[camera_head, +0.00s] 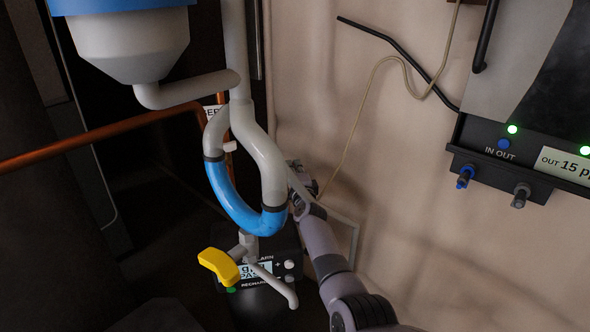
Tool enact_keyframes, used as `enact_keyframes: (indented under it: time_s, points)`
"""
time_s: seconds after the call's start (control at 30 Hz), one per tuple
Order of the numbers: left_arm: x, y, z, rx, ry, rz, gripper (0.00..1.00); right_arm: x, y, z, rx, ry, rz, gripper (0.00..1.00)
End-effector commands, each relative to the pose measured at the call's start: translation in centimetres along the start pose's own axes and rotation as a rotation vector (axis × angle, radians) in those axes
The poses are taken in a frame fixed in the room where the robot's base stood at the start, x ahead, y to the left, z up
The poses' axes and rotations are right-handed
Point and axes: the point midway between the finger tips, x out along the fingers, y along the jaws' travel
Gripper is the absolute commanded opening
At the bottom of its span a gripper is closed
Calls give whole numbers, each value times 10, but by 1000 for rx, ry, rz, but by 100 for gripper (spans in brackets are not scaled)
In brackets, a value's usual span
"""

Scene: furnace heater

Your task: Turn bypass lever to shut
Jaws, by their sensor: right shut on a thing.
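My right gripper (303,186) is beside the right leg of the grey and blue pipe loop (236,205), partly hidden by it. Its arm comes up from the bottom. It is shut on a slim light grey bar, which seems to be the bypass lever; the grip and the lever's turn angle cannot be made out. A yellow handle (218,266) sits on the valve with a spout (275,286) below the loop, apart from the gripper. My left gripper is not in view.
A copper pipe (100,139) crosses at left. A dark box with a display (262,270) stands behind the spout. A panel (520,165) with green lights, two knobs and a thin cable (372,75) are at right.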

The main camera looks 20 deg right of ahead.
Motion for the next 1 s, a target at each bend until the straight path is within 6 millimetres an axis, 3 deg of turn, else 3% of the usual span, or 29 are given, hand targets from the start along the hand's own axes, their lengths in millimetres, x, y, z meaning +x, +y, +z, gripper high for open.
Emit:
enact_keyframes:
  time_s: [0.17,0.57,1.0]
  points:
    - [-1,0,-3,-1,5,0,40,0,2,0,1,0,4,18]
    - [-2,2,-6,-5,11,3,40,-4,1,1,3,-2,1,18]
    - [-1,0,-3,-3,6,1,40,-48,2,0,2,1,1,18]
